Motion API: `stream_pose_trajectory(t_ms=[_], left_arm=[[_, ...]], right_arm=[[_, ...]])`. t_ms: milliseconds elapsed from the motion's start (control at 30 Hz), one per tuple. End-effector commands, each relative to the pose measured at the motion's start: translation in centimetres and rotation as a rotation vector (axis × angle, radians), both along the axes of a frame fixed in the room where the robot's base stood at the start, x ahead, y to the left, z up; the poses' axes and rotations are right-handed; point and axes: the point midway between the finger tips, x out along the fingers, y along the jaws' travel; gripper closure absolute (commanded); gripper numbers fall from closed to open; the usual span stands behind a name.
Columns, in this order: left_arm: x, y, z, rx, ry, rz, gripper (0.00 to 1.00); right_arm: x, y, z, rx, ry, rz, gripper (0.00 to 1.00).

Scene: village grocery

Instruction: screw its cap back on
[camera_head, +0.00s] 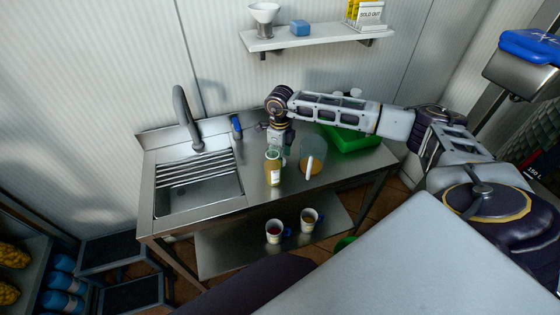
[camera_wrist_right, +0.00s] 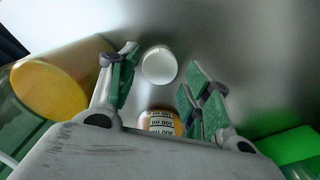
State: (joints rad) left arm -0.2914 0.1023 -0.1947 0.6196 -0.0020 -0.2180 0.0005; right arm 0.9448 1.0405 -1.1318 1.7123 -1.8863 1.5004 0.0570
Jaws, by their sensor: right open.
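In the head view a bottle (camera_head: 272,172) with orange contents and a pale label stands upright on the steel counter. My right gripper (camera_head: 279,147) is just behind its top. In the right wrist view a round white cap (camera_wrist_right: 159,65) shows beyond the fingertips, apparently on the counter. My right gripper (camera_wrist_right: 160,82) is open, with nothing between its fingers that I can see gripped. An orange item with a printed label (camera_wrist_right: 161,121) shows lower between the fingers, apparently the bottle. The bottle's mouth is too small to make out. My left gripper is in neither view.
A clear jug (camera_head: 313,148) with orange contents stands right of the bottle. A green crate (camera_head: 352,142) is at the counter's right. A sink (camera_head: 197,186) with a tap (camera_head: 184,108) is left. Two mugs, one here (camera_head: 273,230), stand on the lower shelf.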

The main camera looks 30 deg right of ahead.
Motion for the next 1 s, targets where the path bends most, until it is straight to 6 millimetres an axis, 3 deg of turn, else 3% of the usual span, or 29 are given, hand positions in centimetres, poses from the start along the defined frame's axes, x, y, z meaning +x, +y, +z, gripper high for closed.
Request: stream_pose_trajectory(t_ms=[200, 700, 867, 1000], left_arm=[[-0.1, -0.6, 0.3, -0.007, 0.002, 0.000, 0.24], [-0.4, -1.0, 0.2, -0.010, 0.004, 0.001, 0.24], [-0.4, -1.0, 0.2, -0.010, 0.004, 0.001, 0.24], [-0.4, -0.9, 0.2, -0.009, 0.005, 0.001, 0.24]], right_arm=[[0.0, 0.0, -1.8, 0.001, 0.002, 0.000, 0.51], [0.0, 0.0, -1.9, 0.001, 0.001, 0.000, 0.51], [0.0, 0.0, -1.9, 0.001, 0.001, 0.000, 0.70], [0.0, 0.0, -1.9, 0.001, 0.001, -0.001, 0.70]])
